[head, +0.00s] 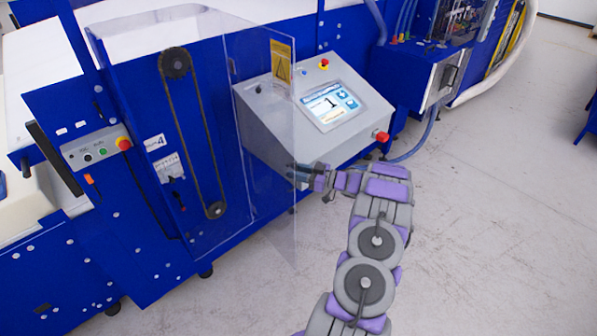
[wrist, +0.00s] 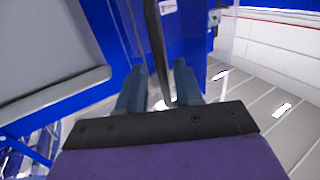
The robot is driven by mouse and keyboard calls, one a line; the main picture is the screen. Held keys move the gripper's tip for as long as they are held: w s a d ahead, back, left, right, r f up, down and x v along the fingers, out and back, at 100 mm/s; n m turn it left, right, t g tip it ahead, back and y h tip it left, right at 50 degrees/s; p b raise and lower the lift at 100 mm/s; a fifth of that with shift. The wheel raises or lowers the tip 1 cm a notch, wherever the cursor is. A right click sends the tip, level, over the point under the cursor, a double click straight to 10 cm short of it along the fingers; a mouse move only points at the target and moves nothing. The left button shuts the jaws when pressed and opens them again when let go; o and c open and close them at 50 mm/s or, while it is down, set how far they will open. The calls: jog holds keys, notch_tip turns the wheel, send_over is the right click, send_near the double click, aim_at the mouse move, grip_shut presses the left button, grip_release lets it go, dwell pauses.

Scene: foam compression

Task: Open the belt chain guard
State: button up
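The belt chain guard (head: 268,155) is a clear, see-through panel on the blue machine, with a yellow warning label near its top. The dark belt chain (head: 187,130) runs in a long loop between two sprockets and shows to the left of the panel's outer edge. In the wrist view, my gripper's two fingers (wrist: 158,90) are apart. A thin dark strip (wrist: 156,40) runs between them, with gaps at its sides. I cannot tell whether the fingers touch the guard.
A grey control console (head: 310,115) with a lit screen and a red knob stands just behind my gripper. A small switch panel (head: 97,147) with a red button is at the left. The grey floor (head: 480,220) to the right is clear.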

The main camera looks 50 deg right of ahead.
jog(key=v, duration=1.8)
jog(key=shift+d+p, duration=0.3)
jog(key=shift+p, duration=0.1)
jog(key=shift+w+f, duration=0.1)
